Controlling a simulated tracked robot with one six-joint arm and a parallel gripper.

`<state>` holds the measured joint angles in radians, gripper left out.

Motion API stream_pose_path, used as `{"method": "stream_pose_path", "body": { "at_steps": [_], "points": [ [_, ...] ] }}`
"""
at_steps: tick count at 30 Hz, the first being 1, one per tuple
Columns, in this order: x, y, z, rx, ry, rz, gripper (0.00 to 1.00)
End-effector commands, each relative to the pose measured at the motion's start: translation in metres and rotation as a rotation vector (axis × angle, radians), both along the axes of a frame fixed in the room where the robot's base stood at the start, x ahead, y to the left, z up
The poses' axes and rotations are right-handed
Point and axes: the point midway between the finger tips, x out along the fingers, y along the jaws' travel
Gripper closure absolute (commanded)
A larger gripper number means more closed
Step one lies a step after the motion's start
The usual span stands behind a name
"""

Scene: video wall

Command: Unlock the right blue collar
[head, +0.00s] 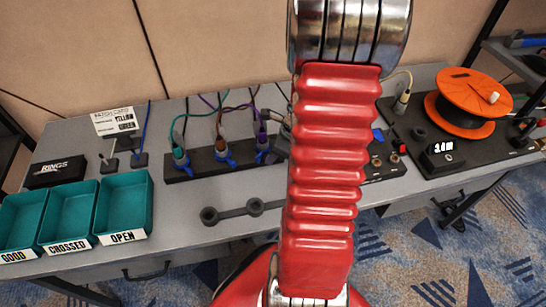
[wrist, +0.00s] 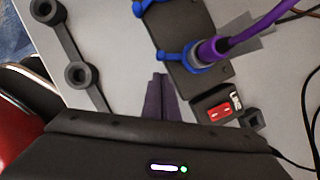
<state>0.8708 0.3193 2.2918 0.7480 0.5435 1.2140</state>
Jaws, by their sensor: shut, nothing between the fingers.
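The right blue collar (wrist: 172,56) sits around the base of the purple cable's plug (wrist: 207,51) on a dark block (wrist: 205,82). Its lever points left in the wrist view. In the head view the same collar (head: 264,157) is at the right end of the block, just left of my red arm. Another blue collar (wrist: 150,4) is partly cut off at the wrist view's top edge. My gripper (wrist: 159,78) is shut and empty, its dark fingertips appearing just below the collar's lever; I cannot tell the height gap. The head view hides my gripper behind the arm.
A grey bar with round sockets (wrist: 70,45) lies left of my fingers. A small box with a red face (wrist: 220,110) is at right. Teal bins (head: 124,204) stand at the table's left and an orange reel (head: 468,100) at its right.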

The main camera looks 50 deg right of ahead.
Motion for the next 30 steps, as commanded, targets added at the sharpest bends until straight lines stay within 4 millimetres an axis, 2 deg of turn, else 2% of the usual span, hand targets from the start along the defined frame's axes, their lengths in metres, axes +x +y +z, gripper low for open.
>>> {"method": "stream_pose_path", "body": {
  "at_steps": [8, 16, 30],
  "points": [
    [-0.005, 0.002, 0.0, 0.0, 0.0, -0.001, 1.0],
    [-0.029, 0.012, -0.001, 0.0, 0.0, 0.004, 1.0],
    [-0.046, 0.015, 0.05, -0.003, -0.002, 0.006, 1.0]
  ]
}}
